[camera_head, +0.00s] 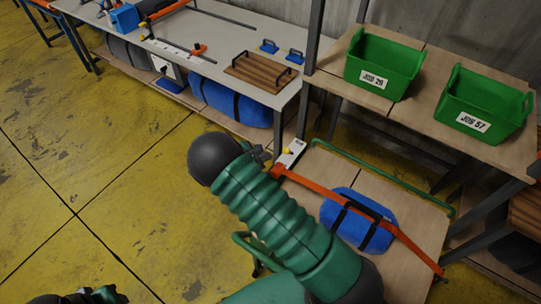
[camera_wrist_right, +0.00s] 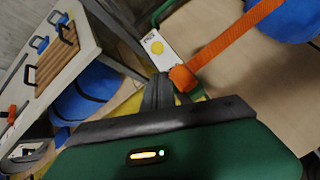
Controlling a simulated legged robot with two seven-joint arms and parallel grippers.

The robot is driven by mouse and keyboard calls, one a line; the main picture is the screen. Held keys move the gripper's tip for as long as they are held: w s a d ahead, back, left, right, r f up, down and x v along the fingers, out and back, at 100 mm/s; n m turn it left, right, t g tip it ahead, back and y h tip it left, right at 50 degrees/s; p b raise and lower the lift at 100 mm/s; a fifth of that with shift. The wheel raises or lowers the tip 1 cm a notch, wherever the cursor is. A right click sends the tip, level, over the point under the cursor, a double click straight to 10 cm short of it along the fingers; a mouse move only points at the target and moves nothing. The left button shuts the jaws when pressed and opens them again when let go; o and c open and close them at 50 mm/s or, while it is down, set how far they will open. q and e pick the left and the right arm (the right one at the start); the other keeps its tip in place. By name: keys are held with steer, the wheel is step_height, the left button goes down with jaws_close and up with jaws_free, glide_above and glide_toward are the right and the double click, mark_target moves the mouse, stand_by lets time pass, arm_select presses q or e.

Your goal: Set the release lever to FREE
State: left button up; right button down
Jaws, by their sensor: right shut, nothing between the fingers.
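An orange band (camera_head: 345,209) runs across a blue bundle (camera_head: 358,219) on a wooden-topped stand (camera_head: 312,168). Its near-left end is an orange block (camera_wrist_right: 182,77), beside a white plate with a yellow dot (camera_wrist_right: 156,46). The plate also shows in the head view (camera_head: 292,152). This block may be the release lever; its setting and any FREE mark cannot be read. My right gripper (camera_head: 263,154) is shut and empty, close to the block and plate. In the right wrist view its fingers (camera_wrist_right: 166,92) are just left of the block; contact cannot be told.
A green rail (camera_head: 385,178) edges the stand's far side. Green bins (camera_head: 383,68) (camera_head: 485,104) stand on a shelf behind. A long bench (camera_head: 235,38) at the back left holds a slatted wooden board (camera_head: 262,70). Yellow floor (camera_head: 130,200) at left is clear.

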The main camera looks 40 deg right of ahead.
mark_target(289, 152)
steer(key=p+x, duration=0.1)
steer(key=x, duration=0.8)
steer(key=shift+d, duration=0.15)
steer(key=shift+s+a+r, duration=0.1)
steer(key=shift+a+r, duration=0.05)
steer(key=shift+a, duration=0.1)
